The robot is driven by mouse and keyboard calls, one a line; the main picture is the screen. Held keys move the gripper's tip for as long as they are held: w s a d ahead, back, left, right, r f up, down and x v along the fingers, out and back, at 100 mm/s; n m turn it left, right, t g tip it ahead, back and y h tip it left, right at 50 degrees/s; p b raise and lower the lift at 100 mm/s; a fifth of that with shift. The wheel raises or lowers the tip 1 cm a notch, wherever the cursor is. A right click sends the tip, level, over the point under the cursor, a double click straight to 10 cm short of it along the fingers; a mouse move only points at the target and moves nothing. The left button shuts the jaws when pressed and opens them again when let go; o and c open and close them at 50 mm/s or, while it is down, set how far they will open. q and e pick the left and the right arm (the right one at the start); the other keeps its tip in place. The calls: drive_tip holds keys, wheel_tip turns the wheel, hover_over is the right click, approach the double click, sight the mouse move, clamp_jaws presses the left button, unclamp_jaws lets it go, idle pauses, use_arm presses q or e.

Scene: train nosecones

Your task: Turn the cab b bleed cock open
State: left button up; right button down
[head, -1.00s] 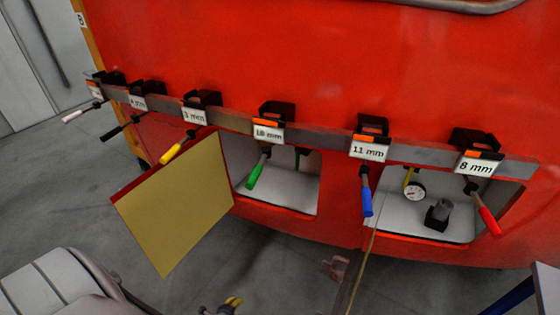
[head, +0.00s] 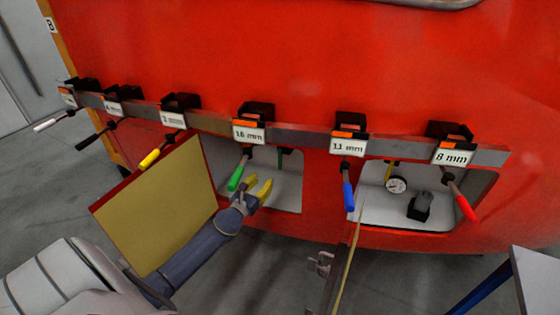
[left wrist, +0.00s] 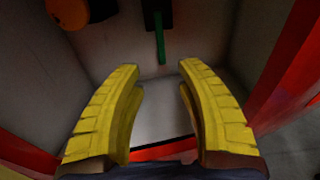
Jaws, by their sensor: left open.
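A dark green lever (left wrist: 160,48) hangs straight down from a black mount (left wrist: 157,14) on the back wall of the left recess, and looks like the bleed cock. In the head view this lever (head: 280,160) is small and dark, under the rail. My left gripper (head: 259,182) has yellow fingers and is at the mouth of that recess. In the left wrist view the gripper (left wrist: 159,70) is open and empty, with the lever beyond the fingertips, roughly centred between them and apart from them. My right gripper is not in view.
A yellow-faced hatch door (head: 155,210) hangs open left of the recess. A green-handled tool (head: 238,174) hangs from the rail (head: 300,135) near my fingers. An orange rounded thing (left wrist: 68,12) is inside the recess.

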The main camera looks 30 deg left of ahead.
sight(279, 160)
use_arm(q)
drive_tip(key=w, duration=0.5)
drive_tip(key=w+a, duration=0.1)
drive_tip(key=w, duration=0.9)
drive_tip(key=shift+w+a, duration=0.2)
drive_tip(key=shift+w, duration=0.05)
clamp_jaws()
